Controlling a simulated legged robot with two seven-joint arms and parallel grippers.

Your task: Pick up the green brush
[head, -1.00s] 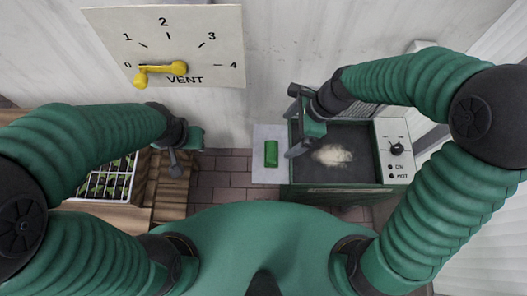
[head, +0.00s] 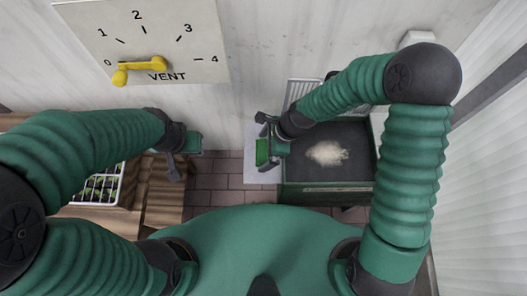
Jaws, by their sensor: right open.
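The green brush (head: 261,153) lies on a pale grey shelf (head: 262,178) at the left side of the dark box. My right gripper (head: 264,141) is open over the brush, and its dark fingers hide part of it. I cannot tell whether the fingers touch the brush. My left gripper (head: 174,160) hangs at the left, over the wooden boards and well apart from the brush. Whether its jaws are open is unclear.
The dark green-sided box (head: 330,190) right of the brush holds a pale powdery pile (head: 327,153). A white crate (head: 105,188) stands on wood at the left. A VENT dial (head: 150,35) with a yellow handle (head: 140,68) is on the wall. Brick floor lies between.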

